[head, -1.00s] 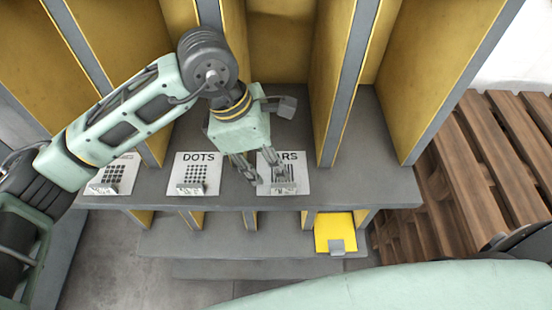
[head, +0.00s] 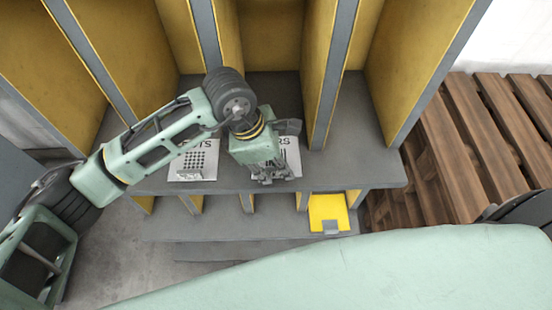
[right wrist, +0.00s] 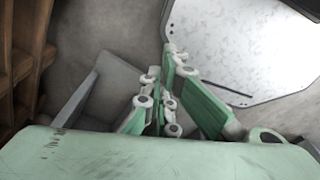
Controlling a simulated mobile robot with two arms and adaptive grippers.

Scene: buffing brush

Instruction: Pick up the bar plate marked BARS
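The BARS plate (head: 291,157) is a white card with dark bars on the grey shelf in the head view. Only its right part shows, with the letters "RS". My left gripper (head: 270,180) is over the plate's front, where its small metal handle was seen earlier, and hides the rest. The fingers and the handle area blend together, so I cannot tell whether they are open or touching it. My right gripper (right wrist: 165,85) shows green fingers in the right wrist view, away from the plates. I see nothing held in it, but its opening is unclear.
The DOTS plate (head: 197,162) lies just left of my left gripper. Yellow upright dividers (head: 318,75) stand behind the shelf. A yellow plate (head: 328,212) sits lower right. A wooden pallet stack (head: 490,135) stands at the right.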

